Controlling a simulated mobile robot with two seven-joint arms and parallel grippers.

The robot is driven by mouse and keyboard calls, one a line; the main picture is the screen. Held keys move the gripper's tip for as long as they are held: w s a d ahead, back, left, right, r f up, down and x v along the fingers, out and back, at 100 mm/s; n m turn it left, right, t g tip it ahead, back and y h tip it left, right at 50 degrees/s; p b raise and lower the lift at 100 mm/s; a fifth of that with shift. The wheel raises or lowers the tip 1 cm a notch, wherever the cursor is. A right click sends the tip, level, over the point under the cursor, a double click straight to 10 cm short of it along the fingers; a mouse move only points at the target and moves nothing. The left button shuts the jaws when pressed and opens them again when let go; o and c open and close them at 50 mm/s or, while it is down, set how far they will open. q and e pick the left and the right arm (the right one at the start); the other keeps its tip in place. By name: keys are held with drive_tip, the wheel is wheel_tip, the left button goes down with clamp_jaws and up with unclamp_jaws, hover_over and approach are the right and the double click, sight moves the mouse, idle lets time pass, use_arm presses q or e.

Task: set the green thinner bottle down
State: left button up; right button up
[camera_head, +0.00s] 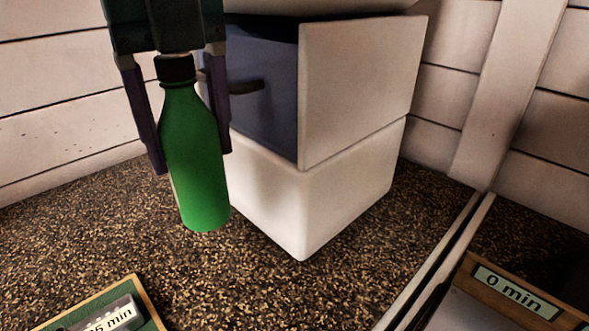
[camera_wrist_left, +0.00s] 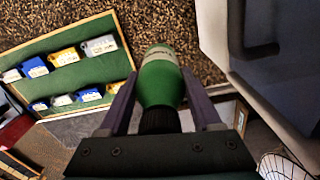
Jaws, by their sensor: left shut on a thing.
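The green thinner bottle (camera_head: 197,160) has a black cap and hangs upright between the purple fingers of my left gripper (camera_head: 190,160). The gripper is shut on it from above, with a finger on each side. The bottle's base shows over the speckled surface (camera_head: 110,225); I cannot tell whether it touches. In the left wrist view the bottle (camera_wrist_left: 160,80) points away from the gripper (camera_wrist_left: 160,110), cap nearest. My right gripper is not in view.
A white cabinet (camera_head: 345,190) with a dark blue drawer front (camera_head: 262,95) and handle stands just right of the bottle. A green board (camera_wrist_left: 70,75) with several small labelled packs lies to the left in the wrist view. A "0 min" sign (camera_head: 515,291) is at lower right.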

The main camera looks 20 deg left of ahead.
use_arm(q)
wheel_tip(320, 180, down, 13)
drive_tip(key=shift+f+b, duration=0.15)
drive_tip(key=shift+b, duration=0.15)
drive_tip(key=shift+f, duration=0.1)
drive_tip(key=o, duration=1.4)
